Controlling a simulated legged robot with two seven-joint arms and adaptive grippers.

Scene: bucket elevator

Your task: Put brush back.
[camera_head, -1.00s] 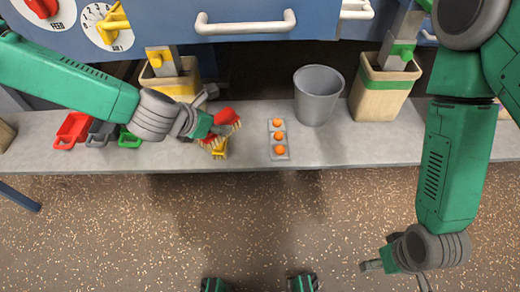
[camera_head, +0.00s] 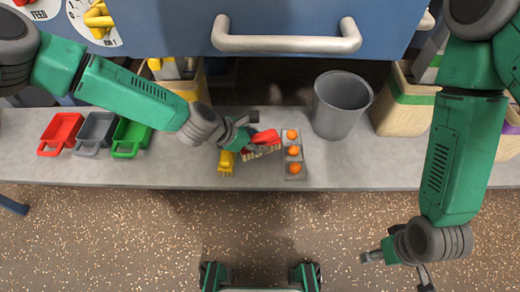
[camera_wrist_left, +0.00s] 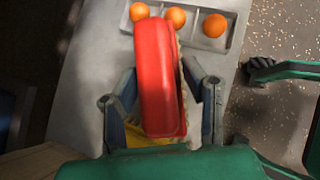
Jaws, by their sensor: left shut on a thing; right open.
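A red brush (camera_head: 264,140) with pale bristles is just above the grey shelf, left of the tray of orange balls. My left gripper (camera_head: 245,136) is shut on it. In the left wrist view the red brush (camera_wrist_left: 158,80) stands out between the two fingers, and its far end overlaps the tray's edge in the picture. A yellow object (camera_head: 226,163) lies on the shelf just below my left gripper, partly hidden in the wrist view. My right gripper (camera_head: 398,262) is open and empty, over the floor at the lower right.
The grey tray (camera_head: 303,172) holds three orange balls. A grey bucket (camera_head: 341,105) stands behind it. Red (camera_head: 60,133), grey (camera_head: 95,132) and green (camera_head: 131,138) scoops lie at the left. A blue panel with a white handle (camera_head: 287,42) overhangs the shelf.

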